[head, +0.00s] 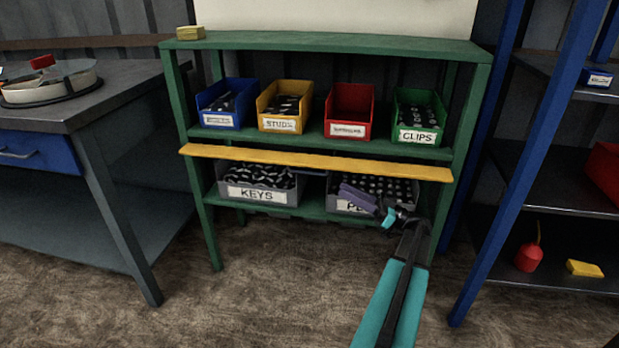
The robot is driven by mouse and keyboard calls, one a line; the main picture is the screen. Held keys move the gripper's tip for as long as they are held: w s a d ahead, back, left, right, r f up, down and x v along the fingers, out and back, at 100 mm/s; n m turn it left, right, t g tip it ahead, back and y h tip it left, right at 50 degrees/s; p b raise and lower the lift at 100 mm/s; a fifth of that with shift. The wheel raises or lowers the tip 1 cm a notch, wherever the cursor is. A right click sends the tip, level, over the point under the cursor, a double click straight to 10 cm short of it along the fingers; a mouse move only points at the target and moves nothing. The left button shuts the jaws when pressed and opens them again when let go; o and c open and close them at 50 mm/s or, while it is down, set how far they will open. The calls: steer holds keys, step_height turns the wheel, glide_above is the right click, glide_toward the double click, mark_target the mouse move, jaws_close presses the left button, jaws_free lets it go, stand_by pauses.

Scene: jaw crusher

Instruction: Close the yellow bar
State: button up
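The yellow bar (315,162) runs across the front of the green shelf unit (330,42), between the upper row of bins and the lower bins. Both its ends reach the side posts, and its left end juts a little past the left post. My gripper (352,196), with purple fingers, is below the right half of the bar, in front of the lower right grey bin (401,188). It appears apart from the bar. The gap between its fingers is too small to make out.
Blue (227,103), yellow (283,124), red (348,112) and green (419,118) bins stand on the upper shelf. A grey KEYS bin (257,194) is at lower left. A workbench (125,80) stands left; a blue-posted rack (545,150) stands right.

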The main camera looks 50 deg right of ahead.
mark_target(309, 172)
steer(key=shift+w+a, duration=0.1)
stand_by(0.3)
steer(key=b+x, duration=0.3)
steer(key=x, duration=1)
steer(key=shift+w+a+r+b, duration=0.1)
steer(key=shift+w+r+b, duration=0.05)
steer(key=shift+w+b, duration=0.2)
steer(key=shift+s, duration=0.1)
jaws_close()
steer(key=shift+r, duration=0.1)
